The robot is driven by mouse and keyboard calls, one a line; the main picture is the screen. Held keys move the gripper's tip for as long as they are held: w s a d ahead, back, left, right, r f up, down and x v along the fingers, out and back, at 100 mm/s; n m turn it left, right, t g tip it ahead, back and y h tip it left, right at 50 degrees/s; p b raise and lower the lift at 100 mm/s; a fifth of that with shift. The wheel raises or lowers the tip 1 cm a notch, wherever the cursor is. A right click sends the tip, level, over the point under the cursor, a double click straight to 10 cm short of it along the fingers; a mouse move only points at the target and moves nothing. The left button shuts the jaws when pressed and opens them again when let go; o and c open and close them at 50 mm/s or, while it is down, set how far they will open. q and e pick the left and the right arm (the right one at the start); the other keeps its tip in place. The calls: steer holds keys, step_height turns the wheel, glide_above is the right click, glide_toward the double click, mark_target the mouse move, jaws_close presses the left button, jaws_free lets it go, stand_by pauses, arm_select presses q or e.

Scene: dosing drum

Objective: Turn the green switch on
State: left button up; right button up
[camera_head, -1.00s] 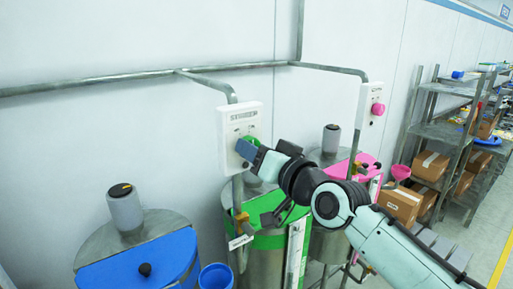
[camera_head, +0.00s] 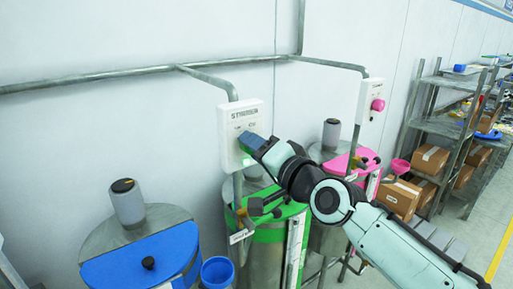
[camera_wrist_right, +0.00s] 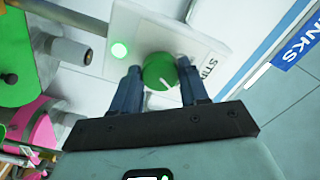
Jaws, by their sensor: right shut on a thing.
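The green switch (camera_wrist_right: 160,71) is a round knob with a white pointer line, on a white control box (camera_head: 231,121) on the wall. My right gripper (camera_head: 247,144) is at the box and hides the knob in the head view. In the right wrist view, the fingers of my right gripper (camera_wrist_right: 160,80) are on either side of the knob and shut on it. A green lamp (camera_wrist_right: 119,50) on the box glows beside the knob. It also shows as a green glow below the fingers in the head view (camera_head: 247,162). My left gripper is not in view.
A second box with a pink knob (camera_head: 377,105) is to the right. Below stand drums with a blue lid (camera_head: 140,265), a green lid (camera_head: 270,232) and a pink lid (camera_head: 339,166). Pipes run along the wall. Shelves with cartons (camera_head: 430,158) stand at the far right.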

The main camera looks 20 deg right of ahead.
stand_by(0.3)
steer(key=o, duration=1.1)
steer(key=shift+c, duration=0.2)
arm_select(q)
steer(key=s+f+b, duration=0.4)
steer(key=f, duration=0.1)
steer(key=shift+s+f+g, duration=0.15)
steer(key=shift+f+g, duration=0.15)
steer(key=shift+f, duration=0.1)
arm_select(e)
steer(key=v, duration=1.3)
steer(key=shift+s, duration=0.25)
steer(key=shift+w, duration=0.1)
